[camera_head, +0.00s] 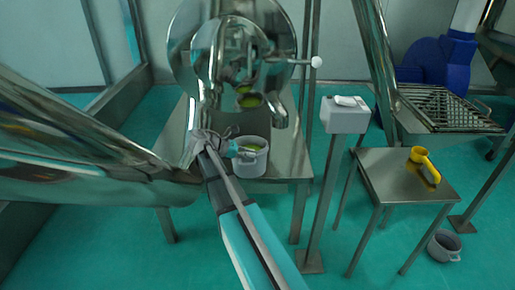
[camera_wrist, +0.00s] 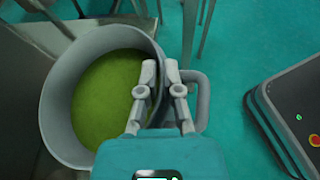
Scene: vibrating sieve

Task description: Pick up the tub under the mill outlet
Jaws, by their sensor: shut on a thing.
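A grey tub (camera_head: 252,163) with green material inside stands on or just above the steel table (camera_head: 285,168), below the mill outlet (camera_head: 250,100). In the wrist view the tub (camera_wrist: 57,105) fills the left side, its handle (camera_wrist: 204,100) pointing right. My gripper (camera_head: 240,150) reaches the tub from the left in the head view. In the wrist view my gripper (camera_wrist: 160,72) is shut on the tub at its rim wall, beside the handle. I cannot tell whether the tub's base touches the table.
A small steel table (camera_head: 395,178) to the right holds a yellow scoop-like object (camera_head: 424,165). Another grey tub (camera_head: 444,246) stands on the green floor. A control box (camera_head: 345,115) on a post stands between the tables. A blue machine (camera_head: 435,62) is at the back right.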

